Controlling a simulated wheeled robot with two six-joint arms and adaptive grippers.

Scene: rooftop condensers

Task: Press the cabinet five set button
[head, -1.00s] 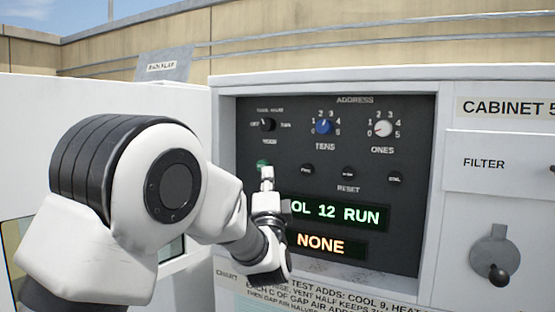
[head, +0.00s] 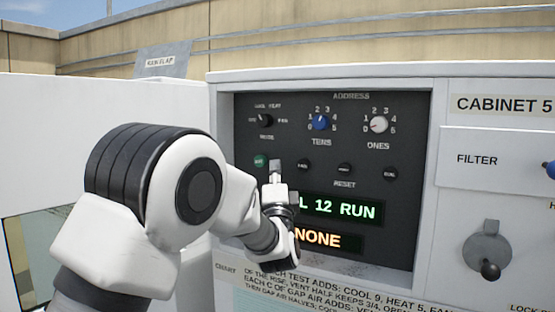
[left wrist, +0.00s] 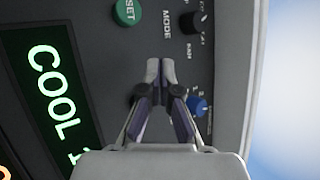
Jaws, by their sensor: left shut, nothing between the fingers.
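The set button is a round green button (head: 261,161) at the left of the dark control panel on cabinet five. In the left wrist view the green button (left wrist: 126,11), lettered SET, is at the top edge. My left gripper (head: 275,166) is shut and empty, its fingertips just right of the button in the head view. In the left wrist view the gripper's fingertips (left wrist: 160,70) point at the panel, below and right of the button. I cannot tell whether they touch the panel. My right gripper is not in view.
Dark small buttons (head: 344,170) sit right of the green one. Above are a mode knob (head: 265,120), a blue tens knob (head: 320,123) and a white ones knob (head: 379,125). Below are a green-lit display (head: 345,209) and an orange-lit display (head: 318,239), both partly hidden by my arm.

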